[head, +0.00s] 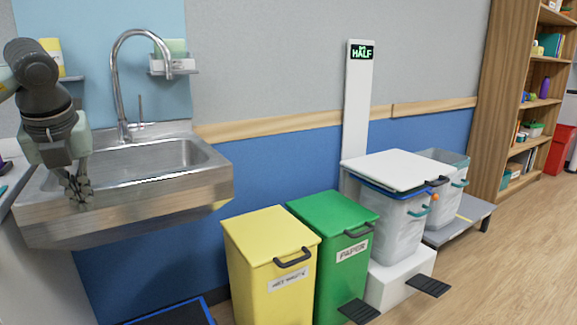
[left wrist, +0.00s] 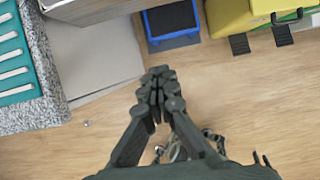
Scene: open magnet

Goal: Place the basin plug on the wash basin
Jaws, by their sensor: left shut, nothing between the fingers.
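The steel wash basin (head: 140,205) with a tall curved tap (head: 117,75) is on the wall at the left of the head view. Its front edge shows at the top left of the left wrist view (left wrist: 95,10). My left gripper (head: 78,192) points down at the basin's front left edge in the head view. In the left wrist view its fingertips (left wrist: 158,88) are together and empty, with floor below. A small grey round thing (left wrist: 86,123) lies on the floor; I cannot tell whether it is the basin plug. I see no certain plug. My right gripper is not in view.
A counter (left wrist: 48,100) with a teal ribbed tray (left wrist: 14,60) is left of the gripper. A blue step (left wrist: 172,20) stands on the floor. Yellow (head: 270,255) and green (head: 335,245) bins and a white-lidded bin (head: 395,170) stand to the right. Wooden floor is open between.

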